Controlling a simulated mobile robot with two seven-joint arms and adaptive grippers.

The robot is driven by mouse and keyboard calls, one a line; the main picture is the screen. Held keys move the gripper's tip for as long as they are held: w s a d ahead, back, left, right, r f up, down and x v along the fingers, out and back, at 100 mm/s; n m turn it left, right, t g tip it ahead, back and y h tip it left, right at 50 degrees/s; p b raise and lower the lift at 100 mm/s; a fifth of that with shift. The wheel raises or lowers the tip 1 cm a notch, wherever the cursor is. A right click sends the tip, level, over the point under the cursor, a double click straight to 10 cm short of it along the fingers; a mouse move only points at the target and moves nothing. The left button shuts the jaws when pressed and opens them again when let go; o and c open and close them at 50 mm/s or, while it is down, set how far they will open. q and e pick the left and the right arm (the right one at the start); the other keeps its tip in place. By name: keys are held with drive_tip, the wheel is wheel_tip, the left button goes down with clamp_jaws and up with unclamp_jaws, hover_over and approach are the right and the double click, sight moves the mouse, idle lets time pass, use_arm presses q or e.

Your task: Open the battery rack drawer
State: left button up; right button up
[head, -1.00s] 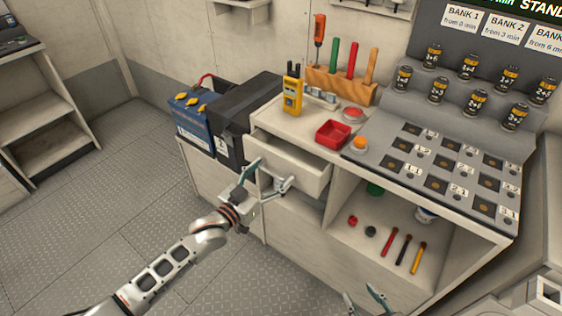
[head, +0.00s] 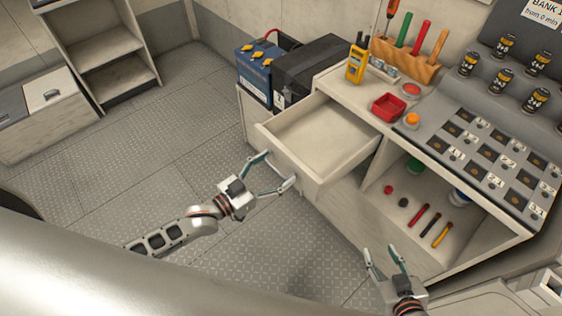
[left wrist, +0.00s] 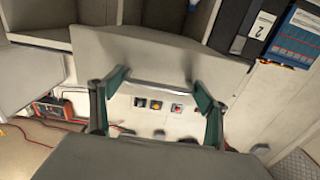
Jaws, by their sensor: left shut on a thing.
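The pale drawer (head: 322,140) in the workbench stands well out of its opening, and its inside looks empty. My left gripper (head: 277,170) is at the drawer's front face, its fingers set wide on the pull handle. In the left wrist view the silver handle (left wrist: 155,88) spans between the two green-tipped fingers, with the drawer front (left wrist: 130,52) behind it. My right gripper (head: 384,258) is at the lower right, in front of the open shelf, with its fingers apart and nothing between them.
A blue battery (head: 256,72) and a black box (head: 308,65) stand left of the bench. The bench top holds a yellow meter (head: 357,62), a red tray (head: 388,107) and a tool rack (head: 405,60). Several small items lie on the open shelf (head: 402,225). The floor at left is clear.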

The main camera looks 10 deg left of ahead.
use_arm(q)
drive_tip(key=o, duration=1.3)
drive_tip(key=shift+s+d, duration=0.1)
drive_tip(key=shift+s, duration=0.05)
drive_tip(key=v, duration=1.2)
drive_tip(key=s+f+n+g+y, duration=0.1)
drive_tip(key=s+f+y, duration=0.1)
drive_tip(key=s+f+n+g+y, duration=0.1)
drive_tip(key=s+f+y, duration=0.1)
drive_tip(key=f+y, duration=0.1)
drive_tip(key=s+f+g+y, duration=0.1)
drive_tip(key=s+f+y, duration=0.1)
drive_tip(key=s+f, duration=0.1)
drive_tip(key=shift+n+g+y, duration=0.4)
